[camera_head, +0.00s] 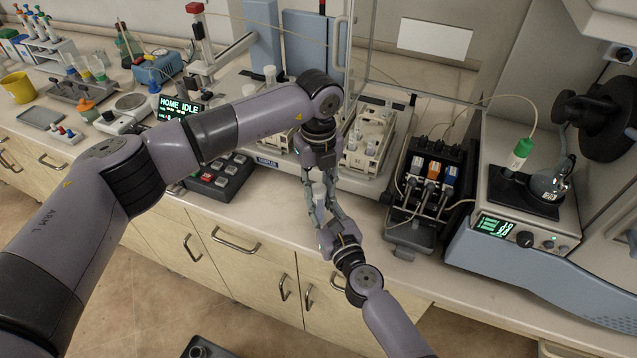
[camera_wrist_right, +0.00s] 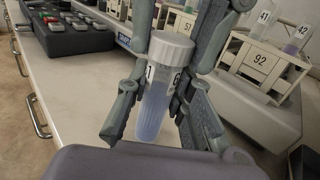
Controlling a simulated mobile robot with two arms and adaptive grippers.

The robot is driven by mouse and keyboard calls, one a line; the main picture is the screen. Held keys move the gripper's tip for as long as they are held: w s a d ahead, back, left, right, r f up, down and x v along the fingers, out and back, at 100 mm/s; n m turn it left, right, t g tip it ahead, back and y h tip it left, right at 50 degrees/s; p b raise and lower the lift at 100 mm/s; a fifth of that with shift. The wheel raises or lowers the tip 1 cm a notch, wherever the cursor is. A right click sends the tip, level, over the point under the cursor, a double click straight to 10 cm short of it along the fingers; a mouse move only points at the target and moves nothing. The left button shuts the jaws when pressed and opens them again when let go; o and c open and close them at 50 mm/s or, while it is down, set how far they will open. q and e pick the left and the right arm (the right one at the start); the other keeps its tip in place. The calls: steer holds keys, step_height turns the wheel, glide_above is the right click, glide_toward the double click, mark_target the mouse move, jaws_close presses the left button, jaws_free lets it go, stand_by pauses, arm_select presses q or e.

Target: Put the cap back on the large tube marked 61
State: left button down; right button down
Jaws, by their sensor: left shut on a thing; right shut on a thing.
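The large tube (camera_wrist_right: 152,112) is upright in the right wrist view, clear with pale blue liquid and a partly visible label reading "1" and "6". My right gripper (camera_wrist_right: 155,118) is shut on its body; it also shows in the head view (camera_head: 327,222). The white ribbed cap (camera_wrist_right: 170,47) sits at the tube's top, in line with it; whether it is fully seated I cannot tell. It also shows in the head view (camera_head: 319,189). My left gripper (camera_head: 318,182) comes down from above, shut on the cap; its fingers (camera_wrist_right: 178,20) flank the cap in the right wrist view.
A keypad (camera_head: 218,177) lies to the left and a pump (camera_head: 425,185) to the right. The bench front between them is clear.

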arm_select(q)
steer(key=shift+m, duration=1.8)
steer(key=c, duration=1.3)
jaws_free()
steer(key=shift+r, duration=2.25)
